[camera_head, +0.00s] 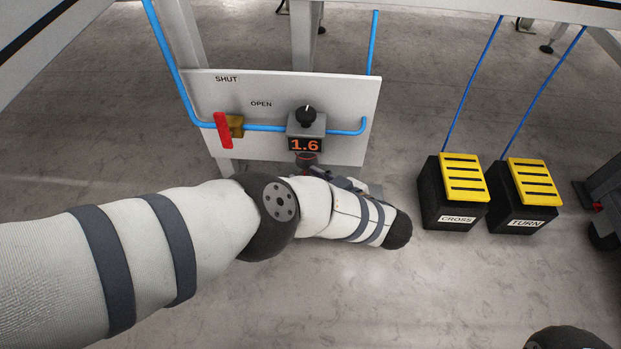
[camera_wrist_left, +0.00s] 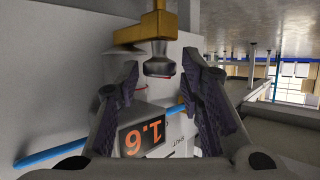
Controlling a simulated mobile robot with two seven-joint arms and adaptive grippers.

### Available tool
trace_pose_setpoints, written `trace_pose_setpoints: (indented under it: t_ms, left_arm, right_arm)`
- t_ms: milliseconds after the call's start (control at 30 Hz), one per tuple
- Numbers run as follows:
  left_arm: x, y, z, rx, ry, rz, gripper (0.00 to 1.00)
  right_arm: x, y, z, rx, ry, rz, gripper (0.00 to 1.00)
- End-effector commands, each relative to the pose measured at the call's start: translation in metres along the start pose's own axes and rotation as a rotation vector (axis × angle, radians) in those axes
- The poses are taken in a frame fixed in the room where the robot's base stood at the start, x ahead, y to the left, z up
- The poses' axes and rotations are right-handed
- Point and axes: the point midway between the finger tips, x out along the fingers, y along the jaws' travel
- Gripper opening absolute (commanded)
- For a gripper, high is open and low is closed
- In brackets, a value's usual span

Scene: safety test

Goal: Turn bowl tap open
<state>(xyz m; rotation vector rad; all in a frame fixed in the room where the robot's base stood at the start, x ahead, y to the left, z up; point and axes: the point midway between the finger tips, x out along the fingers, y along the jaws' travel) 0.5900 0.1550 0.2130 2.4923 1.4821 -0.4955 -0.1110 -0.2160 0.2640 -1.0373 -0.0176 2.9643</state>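A regulator (camera_head: 304,124) with a black knob and an orange 1.6 display hangs on a white panel. A dark bowl with a red ring (camera_head: 306,160) is below it, partly covered by my arm. In the left wrist view, seen upside down, the bowl (camera_wrist_left: 159,66) adjoins a brass fitting (camera_wrist_left: 146,34), which looks like the bowl tap. My left gripper (camera_wrist_left: 168,72) is open, its fingers apart on either side of the bowl. I see no contact; the depth is unclear. In the head view the gripper is mostly hidden behind my arm. My right gripper is out of view.
The panel (camera_head: 350,95) bears SHUT and OPEN labels and a red lever (camera_head: 223,130) on a brass valve. Blue pipes run along it. Two black boxes with yellow tops, CROSS (camera_head: 456,217) and TURN (camera_head: 523,224), stand at right. Front floor is clear.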

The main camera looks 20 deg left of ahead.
Motion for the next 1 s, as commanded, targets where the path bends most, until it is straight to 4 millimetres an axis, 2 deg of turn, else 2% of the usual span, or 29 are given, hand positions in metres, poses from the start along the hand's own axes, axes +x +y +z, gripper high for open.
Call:
trace_pose_setpoints:
  t_ms: [267, 367, 467, 700, 833, 1000]
  left_arm:
    - [0.0, 0.0, 0.0, 0.0, 0.0, 0.001, 0.45]
    - [-0.007, 0.001, 0.001, 0.001, -0.002, 0.003, 0.45]
    - [-0.029, 0.002, 0.0, 0.0, -0.001, 0.006, 0.45]
    - [-0.092, 0.001, 0.0, 0.0, -0.002, 0.004, 0.45]
    - [-0.112, 0.0, 0.001, 0.001, -0.002, 0.0, 0.45]
    - [-0.12, 0.0, 0.0, 0.0, 0.001, -0.001, 0.45]
  right_arm:
    - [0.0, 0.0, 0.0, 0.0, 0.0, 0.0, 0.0]
    - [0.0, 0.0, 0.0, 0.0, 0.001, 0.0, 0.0]
    - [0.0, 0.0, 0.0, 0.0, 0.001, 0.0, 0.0]
    - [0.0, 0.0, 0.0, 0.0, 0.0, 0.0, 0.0]
    - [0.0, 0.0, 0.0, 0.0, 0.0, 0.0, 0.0]
    - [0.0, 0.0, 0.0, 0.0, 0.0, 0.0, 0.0]
